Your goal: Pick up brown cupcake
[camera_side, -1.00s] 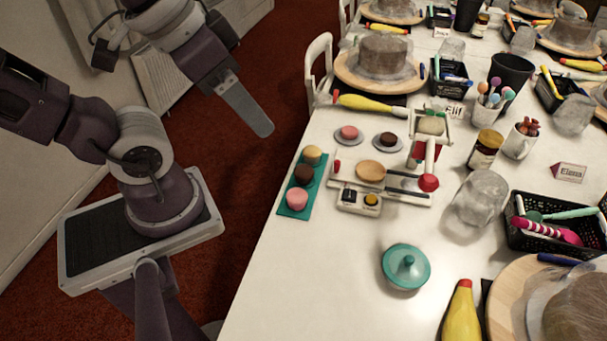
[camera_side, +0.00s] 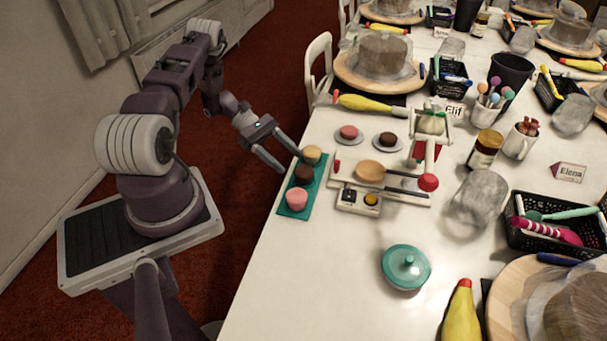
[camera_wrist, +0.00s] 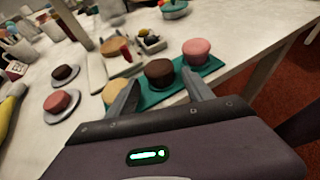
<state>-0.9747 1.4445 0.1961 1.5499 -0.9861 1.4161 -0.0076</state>
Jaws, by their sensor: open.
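A brown cupcake (camera_side: 304,173) stands in the middle of a teal tray (camera_side: 292,212) at the table's left edge. A tan cupcake (camera_side: 312,155) is behind it and a pink cupcake (camera_side: 297,199) in front. My gripper (camera_side: 294,164) is open, with its fingers at the tray's left edge, beside the brown and tan cupcakes. In the wrist view the brown cupcake (camera_wrist: 159,73) lies ahead between my spread fingers, apart from them. The tan cupcake (camera_wrist: 116,92) is partly hidden by the left finger; the pink one (camera_wrist: 197,51) is beyond the right finger.
Another dark brown cake (camera_side: 388,138) and a pink cake (camera_side: 348,132) sit on small plates behind. A teal lidded dish (camera_side: 406,267) stands in front. Table between is clear.

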